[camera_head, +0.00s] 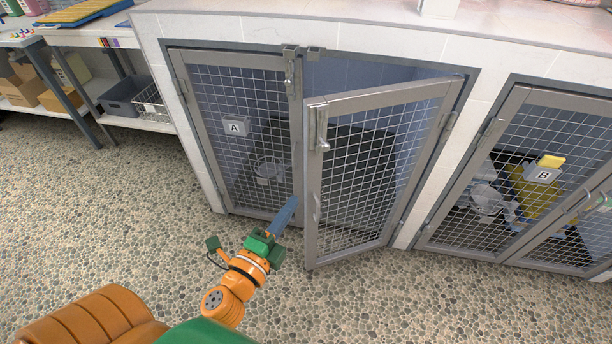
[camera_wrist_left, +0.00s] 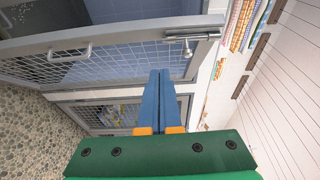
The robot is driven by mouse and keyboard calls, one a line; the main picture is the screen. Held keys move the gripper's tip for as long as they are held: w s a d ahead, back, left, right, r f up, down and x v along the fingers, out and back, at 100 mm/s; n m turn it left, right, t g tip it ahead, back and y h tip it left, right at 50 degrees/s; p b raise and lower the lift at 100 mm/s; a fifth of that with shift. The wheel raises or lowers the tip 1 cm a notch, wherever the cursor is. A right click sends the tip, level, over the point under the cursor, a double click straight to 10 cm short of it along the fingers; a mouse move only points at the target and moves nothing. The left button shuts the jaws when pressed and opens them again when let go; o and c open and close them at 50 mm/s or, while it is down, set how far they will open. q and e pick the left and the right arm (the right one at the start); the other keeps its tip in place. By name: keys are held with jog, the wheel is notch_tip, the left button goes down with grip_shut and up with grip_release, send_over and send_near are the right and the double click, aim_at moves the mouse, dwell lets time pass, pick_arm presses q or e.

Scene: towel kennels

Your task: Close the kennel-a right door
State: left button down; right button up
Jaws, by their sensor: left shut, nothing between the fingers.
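Kennel A's right door (camera_head: 372,165), a grey metal frame with wire mesh, stands partly open, swung outward on its right-hand hinges. A bolt latch (camera_head: 321,130) sits high on its free edge. The kennel-a left door (camera_head: 240,130), with the "A" label, looks shut. My left gripper (camera_head: 291,204), with blue fingers, is shut and empty, left of the open door's free edge in the head view. In the left wrist view the fingers (camera_wrist_left: 160,75) point toward a mesh door with a bolt (camera_wrist_left: 190,35) and a handle (camera_wrist_left: 70,62). Contact cannot be told. My right gripper is out of view.
Kennel B (camera_head: 540,180) stands to the right with its mesh doors looking closed. A shelf unit with a grey bin (camera_head: 118,95) and boxes is at the left. The pebbled floor (camera_head: 400,300) in front of the kennels is clear. A tiled counter (camera_head: 360,25) runs above.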

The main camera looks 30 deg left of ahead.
pick_arm(q)
jog(key=w+r+p, duration=0.1)
jog(key=w, duration=0.1)
jog(key=p, duration=0.1)
send_near(313, 151)
jog(key=w+d, duration=0.3)
jog(key=shift+w+a+f, duration=0.2)
jog(key=shift+w+a, duration=1.2)
jog(key=shift+w, duration=0.05)
